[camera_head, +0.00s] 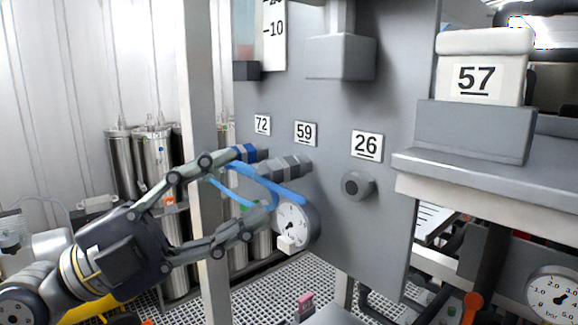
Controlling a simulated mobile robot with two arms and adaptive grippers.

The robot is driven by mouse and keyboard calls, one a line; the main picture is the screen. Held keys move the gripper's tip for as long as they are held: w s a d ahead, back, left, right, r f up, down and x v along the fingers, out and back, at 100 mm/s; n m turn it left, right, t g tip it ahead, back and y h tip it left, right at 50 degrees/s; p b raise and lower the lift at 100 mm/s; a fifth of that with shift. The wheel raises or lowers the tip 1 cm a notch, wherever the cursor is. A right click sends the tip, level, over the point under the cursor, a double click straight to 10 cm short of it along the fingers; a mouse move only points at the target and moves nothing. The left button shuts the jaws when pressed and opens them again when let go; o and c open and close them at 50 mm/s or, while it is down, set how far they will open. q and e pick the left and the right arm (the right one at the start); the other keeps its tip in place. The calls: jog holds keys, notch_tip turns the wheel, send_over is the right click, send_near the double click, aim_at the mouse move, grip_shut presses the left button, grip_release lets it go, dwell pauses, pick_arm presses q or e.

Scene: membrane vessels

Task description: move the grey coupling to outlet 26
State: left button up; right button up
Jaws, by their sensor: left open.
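A grey banded coupling (284,168) sits on the outlet under label 59 (305,133) of the grey panel. Outlet 26 (357,186) is a bare dark round stub below its label 26 (367,146), to the right of the coupling. My left gripper (258,192) reaches in from the left, its fingers spread. Its finger area is in front of the panel, just below and left of the grey coupling in the picture. Blue strips cross between the fingers and the coupling; I cannot tell whether anything touches it. My right gripper is not in view.
A blue-banded piece (243,154) sits under label 72 (262,125). A round gauge (293,222) is just below the couplings, close to the lower finger. A grey box (341,57) juts out above. A ledge with block 57 (474,126) stands right. Steel cylinders (155,160) stand behind.

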aim_at(256, 178)
pick_arm(q)
jog(key=t+y, duration=0.1)
jog(key=y, duration=0.1)
jog(key=a+n+t+y, duration=0.1)
jog(key=t+y, duration=0.1)
jog(key=y, duration=0.1)
jog(key=w+a+t+y, duration=0.1)
jog(key=y, duration=0.1)
jog(key=shift+a+r+n+t, duration=0.1)
jog(key=shift+a+n+t, duration=0.1)
jog(key=shift+n+t, duration=0.1)
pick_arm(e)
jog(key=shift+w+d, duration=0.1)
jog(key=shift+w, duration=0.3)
pick_arm(q)
jog(key=shift+d, duration=0.1)
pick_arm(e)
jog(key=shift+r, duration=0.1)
pick_arm(q)
jog(key=shift+w+d+r+p, duration=0.1)
jog(key=shift+w+d+p, duration=0.25)
jog(key=shift+d, duration=0.15)
jog(key=x, duration=0.6)
jog(key=shift+p, duration=0.35)
jog(key=shift+x, duration=0.8)
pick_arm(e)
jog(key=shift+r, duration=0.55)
